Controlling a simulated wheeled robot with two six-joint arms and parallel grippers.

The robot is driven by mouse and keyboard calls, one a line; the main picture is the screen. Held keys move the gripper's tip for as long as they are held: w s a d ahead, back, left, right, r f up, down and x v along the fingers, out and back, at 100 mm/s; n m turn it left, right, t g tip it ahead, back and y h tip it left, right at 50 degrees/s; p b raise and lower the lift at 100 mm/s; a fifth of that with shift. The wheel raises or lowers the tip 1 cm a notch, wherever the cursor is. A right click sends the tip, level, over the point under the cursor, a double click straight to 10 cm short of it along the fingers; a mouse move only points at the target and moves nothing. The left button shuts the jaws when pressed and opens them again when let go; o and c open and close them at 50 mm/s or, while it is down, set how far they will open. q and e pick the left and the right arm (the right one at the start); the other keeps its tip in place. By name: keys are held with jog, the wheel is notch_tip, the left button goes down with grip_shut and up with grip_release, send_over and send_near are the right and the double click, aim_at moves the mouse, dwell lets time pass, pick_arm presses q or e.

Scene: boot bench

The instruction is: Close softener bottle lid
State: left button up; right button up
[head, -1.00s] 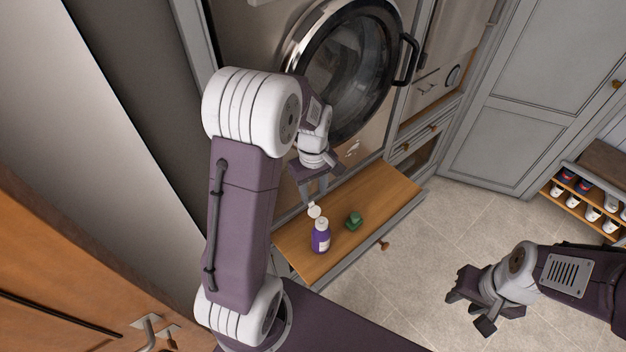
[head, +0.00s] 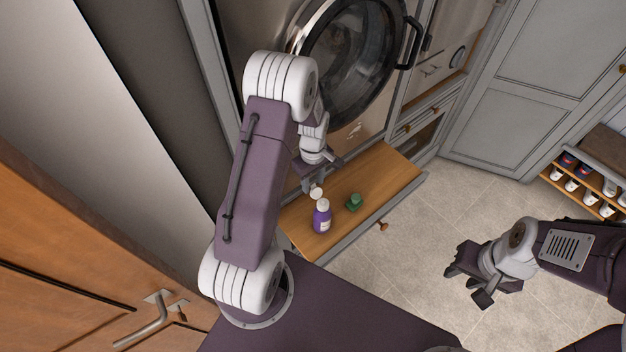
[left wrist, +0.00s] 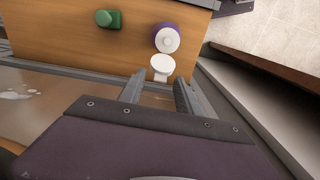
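The softener bottle (head: 322,218) is purple with a pale label and stands upright on a wooden surface. Its white lid (head: 316,192) is hinged open on the side facing my left gripper. In the left wrist view the bottle (left wrist: 166,39) shows from above, with the white lid (left wrist: 162,65) flipped out toward my fingers. My left gripper (head: 309,184) is open and empty, right beside the lid; its fingers in the left wrist view (left wrist: 160,92) are spread just short of the lid. My right gripper (head: 470,283) is open and empty, over the floor far from the bottle.
A small green object (head: 354,202) stands on the wooden drawer top (head: 378,182), right of the bottle. The washing machine with its round door (head: 352,65) rises behind. A shoe rack (head: 590,185) is at far right. The tiled floor in the middle is clear.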

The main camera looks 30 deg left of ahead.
aim_at(318, 194)
pick_arm(q)
jog(key=shift+s, duration=0.1)
grip_shut()
jog(key=shift+d+b, duration=0.1)
jog(key=shift+b, duration=0.3)
jog(key=d+t+y+b, duration=0.1)
jog(key=y+b, duration=0.1)
jog(key=b, duration=0.7)
jog(key=s+d+t+y+b, duration=0.1)
jog(key=d+y+b, duration=0.1)
jog(key=b, duration=0.7)
jog(key=s+d+f+t+y+b, duration=0.1)
jog(key=y+b, duration=0.3)
jog(key=b, duration=0.5)
jog(key=shift+d+f+t, duration=0.1)
jog(key=shift+d+t, duration=0.3)
jog(key=shift+d, duration=0.05)
jog(key=shift+s+d+f+t+y+b, duration=0.35)
jog(key=shift+d+f+t+y, duration=0.45)
jog(key=shift+y, duration=1.3)
jog(key=shift+s+d+f+t+y+b, duration=0.3)
jog(key=shift+d+f+t+y, duration=0.5)
jog(key=shift+y, duration=1.3)
jog(key=shift+s+d+f+t+y+b, duration=0.4)
jog(key=shift+t+y, duration=0.7)
jog(key=shift+y, duration=1)
jog(key=shift+w, duration=0.1)
